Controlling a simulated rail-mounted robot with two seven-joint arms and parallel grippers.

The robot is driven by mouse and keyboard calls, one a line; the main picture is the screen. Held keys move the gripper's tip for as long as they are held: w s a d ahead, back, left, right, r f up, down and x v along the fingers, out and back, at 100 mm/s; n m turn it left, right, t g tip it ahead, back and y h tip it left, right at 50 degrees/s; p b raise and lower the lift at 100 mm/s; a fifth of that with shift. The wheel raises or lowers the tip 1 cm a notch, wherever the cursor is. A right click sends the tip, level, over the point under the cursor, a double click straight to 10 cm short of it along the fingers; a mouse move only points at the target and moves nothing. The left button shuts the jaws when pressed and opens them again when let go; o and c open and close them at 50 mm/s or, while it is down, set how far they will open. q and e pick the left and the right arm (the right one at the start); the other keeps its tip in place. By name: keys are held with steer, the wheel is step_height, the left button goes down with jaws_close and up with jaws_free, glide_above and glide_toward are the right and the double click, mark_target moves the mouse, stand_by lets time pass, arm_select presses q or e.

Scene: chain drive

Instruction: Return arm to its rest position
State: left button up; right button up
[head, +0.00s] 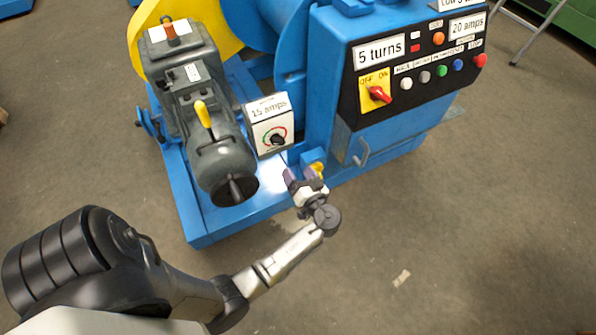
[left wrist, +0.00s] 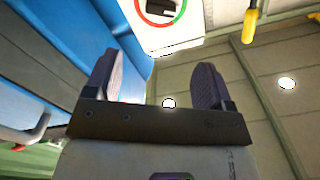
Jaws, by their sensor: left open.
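My left arm (head: 285,255) reaches from the lower left up toward the blue machine (head: 318,95) in the head view. My left gripper (head: 304,175) is at the machine's lower front edge, below the 15 amps dial box (head: 270,125). In the left wrist view the two dark fingers of the gripper (left wrist: 156,80) stand wide apart, with nothing between them. The dial box (left wrist: 175,40) shows beyond the fingertips, apart from them. A small yellow part (head: 317,167) is close by the fingers; I cannot tell if they touch. My right gripper is not in view.
A grey motor (head: 190,90) with a yellow handle (head: 202,113) stands left of the dial box. The control panel (head: 420,60), with a red switch (head: 376,93) and several buttons, is at the upper right.

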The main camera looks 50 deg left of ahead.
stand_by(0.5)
arm_select(q)
steer(key=s+d+r+m+t+h+p, duration=0.35)
steer(key=d+r+m+h+p, duration=0.6)
steer(key=d+r+h, duration=0.5)
steer(key=s+d+r+m+g+h+p, duration=0.2)
steer(key=s+r+m+g+h+p, duration=0.15)
steer(key=s+r+p, duration=1.8)
steer(key=w+r+p, duration=0.2)
steer(key=r+p, duration=1.3)
steer(key=p, duration=0.3)
steer(key=w+r+p, duration=0.2)
steer(key=r+p, duration=1.3)
steer(key=p, duration=0.4)
steer(key=shift+r+n+t+p, duration=0.3)
steer(key=shift+r+n+t, duration=0.05)
steer(key=shift+n+t, duration=0.05)
